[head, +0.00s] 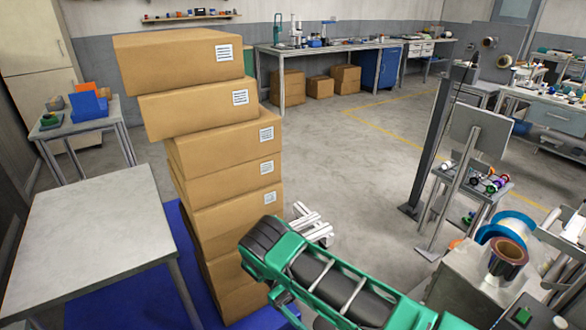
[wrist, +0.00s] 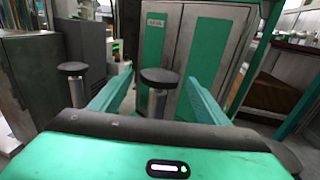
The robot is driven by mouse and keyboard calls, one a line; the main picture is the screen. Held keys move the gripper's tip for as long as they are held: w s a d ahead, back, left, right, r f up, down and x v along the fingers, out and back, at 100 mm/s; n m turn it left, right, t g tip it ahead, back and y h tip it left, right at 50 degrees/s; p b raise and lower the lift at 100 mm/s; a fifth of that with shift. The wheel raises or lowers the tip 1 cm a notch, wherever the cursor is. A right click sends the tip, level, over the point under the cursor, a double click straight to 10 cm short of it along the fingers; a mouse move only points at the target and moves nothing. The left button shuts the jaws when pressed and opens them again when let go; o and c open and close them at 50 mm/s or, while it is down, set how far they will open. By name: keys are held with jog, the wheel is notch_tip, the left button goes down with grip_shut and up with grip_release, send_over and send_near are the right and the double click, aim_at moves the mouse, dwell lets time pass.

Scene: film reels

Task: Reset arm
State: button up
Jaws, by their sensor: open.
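My green arm (head: 325,285) reaches in from the lower right of the head view, its dark elbow-like end close in front of the lower boxes of a tall stack. Whether it touches them I cannot tell. My gripper (wrist: 157,76) shows in the wrist view with its two green fingers spread wide. It is open and nothing is held between the fingers. Beyond them stands a stool with a round dark seat (wrist: 160,77), in front of a grey and green cabinet (wrist: 188,45). In the head view the fingers cannot be made out clearly.
The leaning stack of cardboard boxes (head: 225,180) stands on a blue mat (head: 130,300). A grey table (head: 85,220) is at left. A dark post (head: 432,145) and a cart with reels (head: 480,185) stand at right. Open floor (head: 350,180) lies between.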

jog(key=w+d+r+m+t+y, duration=0.1)
jog(key=w+d+r+m+y, duration=0.2)
jog(key=d+r, duration=0.6)
jog(key=w+d+r+m+t+y, duration=0.2)
jog(key=w+d+r+y, duration=0.15)
jog(key=r, duration=0.95)
jog(key=s+d+r+m+t+y, duration=0.3)
jog(key=s+d+r+y, duration=0.15)
jog(key=d+r, duration=0.6)
jog(key=s+d+r+m+t, duration=0.2)
jog(key=s+d+m+t, duration=0.1)
jog(key=s, duration=0.7)
jog(key=s+d+r+m+t, duration=0.3)
jog(key=s+d, duration=0.3)
jog(key=s, duration=0.5)
jog(key=shift+r+t+y, duration=0.15)
jog(key=shift+t+y, duration=0.25)
jog(key=shift+t, duration=0.5)
